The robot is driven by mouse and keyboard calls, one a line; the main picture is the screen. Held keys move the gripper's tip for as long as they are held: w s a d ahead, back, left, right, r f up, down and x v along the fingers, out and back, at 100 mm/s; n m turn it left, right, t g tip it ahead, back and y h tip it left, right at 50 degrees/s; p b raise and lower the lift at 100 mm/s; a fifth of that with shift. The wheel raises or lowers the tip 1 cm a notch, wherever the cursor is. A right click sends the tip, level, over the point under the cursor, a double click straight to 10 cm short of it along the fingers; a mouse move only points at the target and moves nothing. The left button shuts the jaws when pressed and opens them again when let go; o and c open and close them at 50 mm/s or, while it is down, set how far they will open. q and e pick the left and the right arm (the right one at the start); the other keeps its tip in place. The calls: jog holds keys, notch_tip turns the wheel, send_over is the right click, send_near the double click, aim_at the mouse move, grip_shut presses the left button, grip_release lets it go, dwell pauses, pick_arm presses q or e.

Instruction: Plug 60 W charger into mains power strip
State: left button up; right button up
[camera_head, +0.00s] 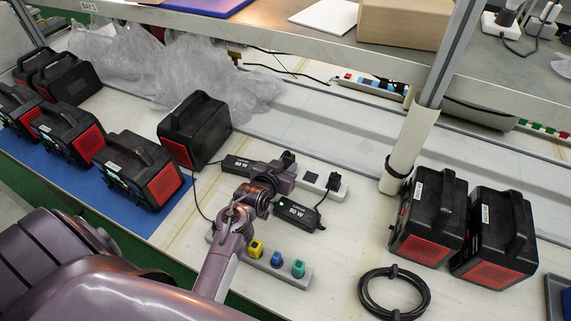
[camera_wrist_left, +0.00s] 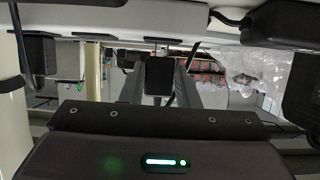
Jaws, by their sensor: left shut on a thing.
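My left gripper (camera_head: 287,163) is over the left part of the white mains power strip (camera_head: 311,177) and is shut on a small black block, which looks like a plug (camera_wrist_left: 159,75). Whether that plug touches a socket is hidden. A black charger (camera_head: 238,164), its label seeming to read 60 W, lies just left of the gripper. A second black charger (camera_head: 298,212), seemingly labelled 90 W, has a green light and lies in front of the strip. Its cord runs to a black plug (camera_head: 333,181) on the strip's right part. My right gripper is not in view.
Another strip (camera_head: 305,277) with yellow, blue and green plugs is nearer. Black-red power units stand on a blue mat (camera_head: 135,213) at left and on the bench at right. A white post (camera_head: 407,150) rises right of the strip. A coiled cable (camera_head: 394,294) lies in front.

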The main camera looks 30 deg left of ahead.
pick_arm(q)
jog(key=shift+p, duration=0.6)
dwell(1.3)
jog(key=shift+f+b, duration=0.45)
jog(key=shift+f, duration=0.35)
dwell(0.4)
jog(key=o, duration=1.1)
jog(key=shift+c, duration=0.2)
jog(key=v, duration=0.6)
jog(key=shift+s+b, duration=0.3)
jog(key=shift+s, duration=0.05)
jog(key=shift+s+r, duration=0.3)
jog(key=shift+s, duration=0.2)
jog(key=shift+r, duration=0.15)
